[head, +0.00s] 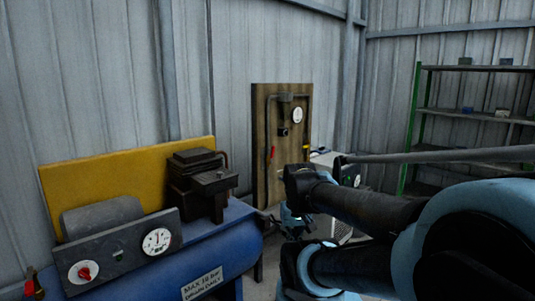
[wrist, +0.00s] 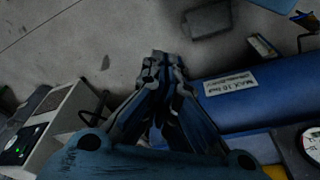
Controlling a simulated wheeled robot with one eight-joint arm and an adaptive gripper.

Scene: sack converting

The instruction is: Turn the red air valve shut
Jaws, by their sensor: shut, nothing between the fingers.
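Several red parts show, and I cannot tell for sure which is the air valve. A red lever (head: 271,153) hangs on the pipe of the wooden wall panel. A red knob (head: 84,273) sits on the compressor's control panel. A small red handle (head: 28,287) stands at the lower left edge. In the wrist view a red-orange piece (wrist: 300,15) shows at the top right. My gripper (head: 292,222) is in front of and below the wooden panel, apart from the red lever. In the wrist view my gripper (wrist: 160,62) is shut and empty above the floor.
The blue compressor tank (head: 225,250) fills the lower left, with a dark pump (head: 202,185) on top. A white-sided box (wrist: 40,130) with a green light is close to my gripper's left. Green-post shelves (head: 413,120) stand at the right. Bare floor (wrist: 100,35) shows ahead.

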